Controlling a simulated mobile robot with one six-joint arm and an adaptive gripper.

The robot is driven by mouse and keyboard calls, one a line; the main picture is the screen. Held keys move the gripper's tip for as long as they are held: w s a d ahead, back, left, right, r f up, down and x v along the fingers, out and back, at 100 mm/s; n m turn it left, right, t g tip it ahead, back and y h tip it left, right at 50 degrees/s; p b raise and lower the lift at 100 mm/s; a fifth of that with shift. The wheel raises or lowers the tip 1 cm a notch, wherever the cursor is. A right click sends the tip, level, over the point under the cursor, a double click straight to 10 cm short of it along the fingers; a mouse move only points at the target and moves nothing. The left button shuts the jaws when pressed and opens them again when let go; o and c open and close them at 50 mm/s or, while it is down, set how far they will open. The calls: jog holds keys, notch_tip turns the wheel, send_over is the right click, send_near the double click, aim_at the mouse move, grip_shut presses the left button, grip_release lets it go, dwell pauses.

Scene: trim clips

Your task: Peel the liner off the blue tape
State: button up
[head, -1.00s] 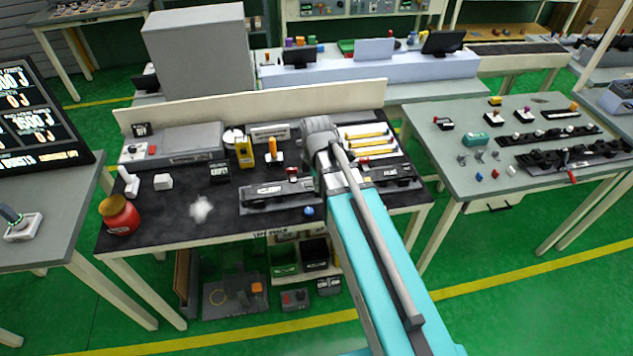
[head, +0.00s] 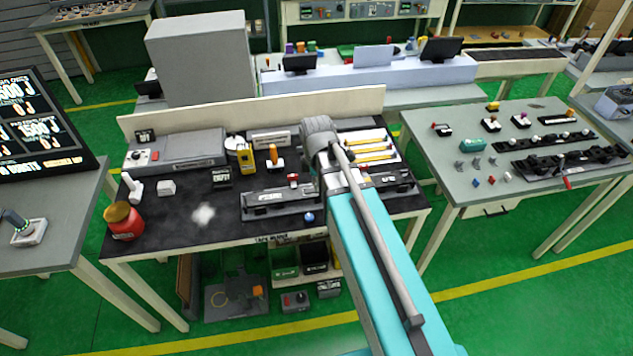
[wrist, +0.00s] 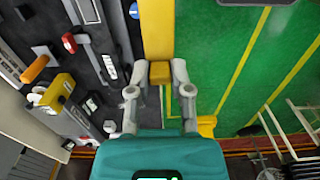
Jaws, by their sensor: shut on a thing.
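In the wrist view my gripper (wrist: 160,75) is shut on the darker end block of a long yellow strip (wrist: 157,28), which runs away from the fingertips to the top of the picture. Whether this strip is the liner I cannot tell for sure. No blue tape shows clearly; a small blue round thing (head: 309,217) sits at the front edge of the black-topped bench (head: 160,232). In the head view my own arm hides the fingers. Several yellow strips (head: 376,147) lie at the right of the bench.
A red jar (head: 123,222), a yellow device (head: 245,158), an orange-handled tool (head: 274,160) and a dark fixture (head: 275,202) stand on the bench. A grey table (head: 470,170) with small parts stands at the right. Green floor lies between them.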

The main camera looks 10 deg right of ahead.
jog(key=shift+r+p, duration=0.7)
jog(key=shift+r, duration=0.15)
